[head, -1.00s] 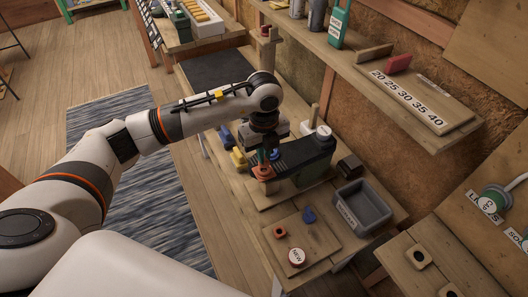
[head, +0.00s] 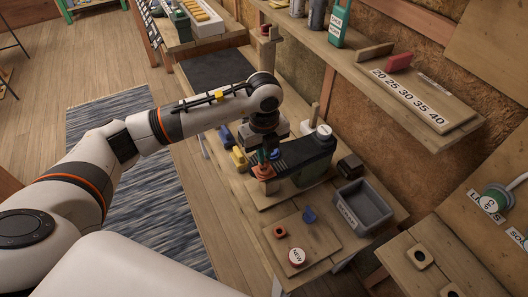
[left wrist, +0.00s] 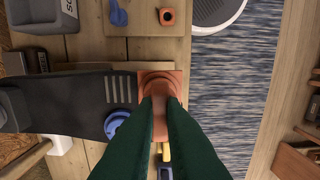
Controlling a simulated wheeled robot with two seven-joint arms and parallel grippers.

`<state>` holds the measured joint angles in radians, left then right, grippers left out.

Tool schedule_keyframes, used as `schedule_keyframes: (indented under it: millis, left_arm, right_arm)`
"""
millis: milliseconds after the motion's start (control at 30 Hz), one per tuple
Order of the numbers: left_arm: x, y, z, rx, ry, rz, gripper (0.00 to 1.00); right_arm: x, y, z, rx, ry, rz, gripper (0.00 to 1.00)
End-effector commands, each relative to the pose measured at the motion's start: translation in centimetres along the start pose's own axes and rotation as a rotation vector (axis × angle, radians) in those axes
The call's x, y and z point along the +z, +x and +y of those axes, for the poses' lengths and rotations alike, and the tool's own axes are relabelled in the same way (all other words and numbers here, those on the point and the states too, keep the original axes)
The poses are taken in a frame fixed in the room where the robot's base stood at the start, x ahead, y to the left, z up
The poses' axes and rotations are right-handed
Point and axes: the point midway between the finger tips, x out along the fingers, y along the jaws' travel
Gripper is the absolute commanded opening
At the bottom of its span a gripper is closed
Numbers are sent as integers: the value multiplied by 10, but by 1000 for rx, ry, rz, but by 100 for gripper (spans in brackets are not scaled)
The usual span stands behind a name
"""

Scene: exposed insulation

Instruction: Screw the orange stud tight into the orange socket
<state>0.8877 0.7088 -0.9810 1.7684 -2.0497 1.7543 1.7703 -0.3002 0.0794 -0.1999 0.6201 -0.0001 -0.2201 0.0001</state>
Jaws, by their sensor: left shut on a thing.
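My left gripper (head: 262,160) points down over the orange socket (head: 263,173) at the near end of a dark grey fixture. In the left wrist view its dark green fingers (left wrist: 158,104) are shut on an orange part, which I take for the orange stud (left wrist: 158,82). The stud is right over the square orange socket base (left wrist: 174,77). The fingers hide much of the stud, so I cannot tell how deep it sits. My right gripper is not in view.
The dark fixture (head: 312,148) stands on a wooden bench, with a blue round part (left wrist: 116,124) beside the socket. A grey bin (head: 362,207) is to the right. A front board (head: 318,240) holds a blue piece (head: 309,214), a red-orange square (head: 280,231) and a "NEW" disc (head: 297,257).

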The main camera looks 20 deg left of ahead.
Motion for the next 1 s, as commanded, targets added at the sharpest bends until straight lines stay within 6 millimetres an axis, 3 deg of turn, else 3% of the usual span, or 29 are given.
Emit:
schedule_keyframes:
  millis: [767,800,900,1000]
  left_arm:
    - [0,21,0,-1,0,0,0]
    - [0,20,0,0,0,0,14]
    - [0,20,0,0,0,0,31]
    - [0,20,0,0,0,0,35]
  right_arm:
    - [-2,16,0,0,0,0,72]
    - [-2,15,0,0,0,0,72]
    - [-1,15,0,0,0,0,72]
    - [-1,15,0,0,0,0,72]
